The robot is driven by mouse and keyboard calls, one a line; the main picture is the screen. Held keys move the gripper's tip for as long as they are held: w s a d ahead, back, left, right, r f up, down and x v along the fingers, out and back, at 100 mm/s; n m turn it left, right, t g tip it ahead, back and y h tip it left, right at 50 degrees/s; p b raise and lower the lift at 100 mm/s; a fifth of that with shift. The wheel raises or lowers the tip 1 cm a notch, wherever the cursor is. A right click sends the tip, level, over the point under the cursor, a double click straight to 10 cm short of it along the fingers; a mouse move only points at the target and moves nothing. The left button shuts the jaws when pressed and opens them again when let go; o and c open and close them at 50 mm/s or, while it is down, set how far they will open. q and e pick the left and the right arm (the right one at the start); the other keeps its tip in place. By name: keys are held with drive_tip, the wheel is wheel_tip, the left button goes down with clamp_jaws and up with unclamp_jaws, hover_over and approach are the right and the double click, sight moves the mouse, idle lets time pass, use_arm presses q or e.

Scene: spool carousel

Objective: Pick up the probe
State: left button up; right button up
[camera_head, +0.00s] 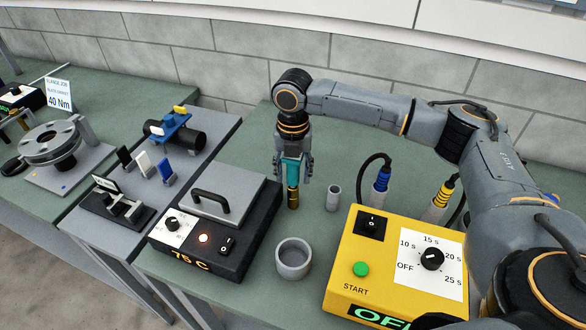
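The probe appears to be the upright piece with a teal upper body (292,172) and a brass-coloured lower end, left of the middle of the bench. My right gripper (293,177) points straight down over it, with one finger on each side of the teal body. I cannot tell whether the fingers press on it or stand slightly apart. The brass end is at or very near the bench top; I cannot tell whether it touches. My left gripper is not in view.
A small grey cup (333,198) and a round grey bowl (293,259) stand close by. A yellow timer box (345,275) is at right, with blue and yellow cabled tools (381,187) behind. A hot plate (226,190) is at left. A grey wall closes the back.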

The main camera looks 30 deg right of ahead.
clamp_jaws()
drive_tip(key=shift+r, duration=0.2)
